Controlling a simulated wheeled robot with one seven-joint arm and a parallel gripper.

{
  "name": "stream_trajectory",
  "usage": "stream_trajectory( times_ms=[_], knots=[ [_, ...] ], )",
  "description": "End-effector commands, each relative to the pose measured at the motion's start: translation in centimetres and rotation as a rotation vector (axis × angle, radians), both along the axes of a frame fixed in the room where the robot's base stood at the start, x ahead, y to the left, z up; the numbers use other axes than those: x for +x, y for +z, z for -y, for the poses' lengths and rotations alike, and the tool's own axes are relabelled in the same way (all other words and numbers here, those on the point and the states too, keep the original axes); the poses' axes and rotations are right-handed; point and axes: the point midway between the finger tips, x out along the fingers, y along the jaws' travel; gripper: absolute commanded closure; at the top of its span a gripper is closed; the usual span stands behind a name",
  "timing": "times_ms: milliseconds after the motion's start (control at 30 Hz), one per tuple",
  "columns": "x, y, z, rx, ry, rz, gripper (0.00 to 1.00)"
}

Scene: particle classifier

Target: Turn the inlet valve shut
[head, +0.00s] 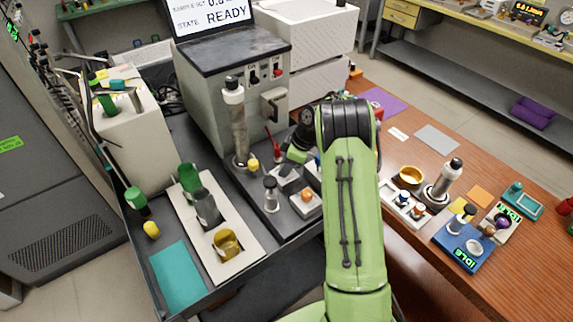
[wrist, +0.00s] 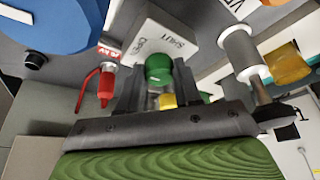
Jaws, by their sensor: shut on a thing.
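In the wrist view a pale block (wrist: 160,35) carries the words OPEN and SHUT. A rounded green valve knob (wrist: 159,68) sits at its edge. My gripper (wrist: 157,92) has its two dark fingers on either side of this knob, closed on it. A small yellow part (wrist: 168,101) shows just below the knob, between the fingers. Which way the valve points cannot be read clearly. In the head view my green arm reaches to the front of the grey machine (head: 240,100), and it hides most of the gripper and the valve.
A red-handled fitting (wrist: 107,82) stands close to the left of the fingers in the wrist view. A grey-and-white cylinder (wrist: 243,52) and a yellow knob (wrist: 288,66) are close on the right. A tall clear column (head: 236,125) stands left of my arm in the head view.

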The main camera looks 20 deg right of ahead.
Motion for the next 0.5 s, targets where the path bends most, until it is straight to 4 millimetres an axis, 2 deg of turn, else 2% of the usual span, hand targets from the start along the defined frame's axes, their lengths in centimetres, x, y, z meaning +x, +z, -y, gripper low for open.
stream_trajectory(
  times_ms=[267, 500],
  knots=[
    [-0.02, -0.07, -0.05, 0.000, -0.081, 0.002, 0.97],
    [-0.11, -0.17, -0.14, 0.000, -0.260, 0.003, 0.97]
  ],
)
